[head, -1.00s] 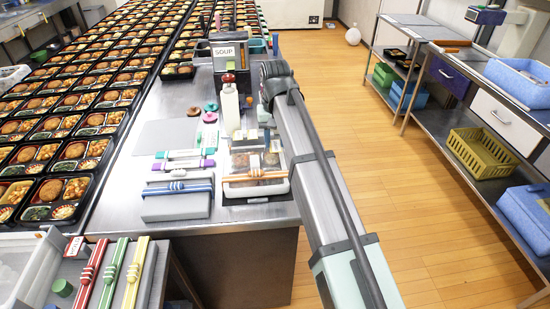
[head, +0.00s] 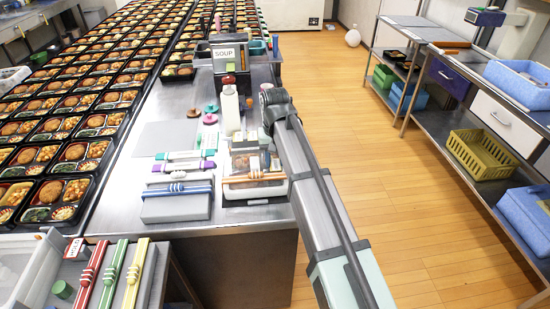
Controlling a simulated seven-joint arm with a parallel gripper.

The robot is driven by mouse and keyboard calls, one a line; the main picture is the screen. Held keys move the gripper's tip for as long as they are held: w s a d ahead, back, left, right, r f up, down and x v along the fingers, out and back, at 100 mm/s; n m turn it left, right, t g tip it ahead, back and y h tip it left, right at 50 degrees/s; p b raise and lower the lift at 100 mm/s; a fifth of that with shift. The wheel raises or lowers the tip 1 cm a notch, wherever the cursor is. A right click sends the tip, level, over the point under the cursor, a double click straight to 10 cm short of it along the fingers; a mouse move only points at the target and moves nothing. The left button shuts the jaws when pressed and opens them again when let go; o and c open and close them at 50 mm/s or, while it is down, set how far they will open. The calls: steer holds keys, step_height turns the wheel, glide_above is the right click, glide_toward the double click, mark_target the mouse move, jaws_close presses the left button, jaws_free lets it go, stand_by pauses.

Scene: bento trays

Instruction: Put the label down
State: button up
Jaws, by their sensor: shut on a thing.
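My arm reaches in from the lower right, and its end bends down over the right edge of the steel counter (head: 125,215). My gripper (head: 266,137) is small and partly hidden there, just behind and above the clear container (head: 275,187). It is shut on the label, which is too small and covered to make out clearly. A white card reading SOUP (head: 226,53) stands on a dark box at the back of the counter. A HOLD card (head: 73,248) is at the lower left.
An orange-striped bar (head: 255,178) lies across the container. A blue-striped bar (head: 178,189) lies on a grey block to its left. A white bottle (head: 230,108) stands close behind. A grey mat (head: 167,136) is bare. Bento trays fill the left.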

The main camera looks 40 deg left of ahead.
mark_target(275, 165)
steer(key=o, duration=1)
step_height(275, 165, up, 12)
steer(key=shift+r, duration=0.15)
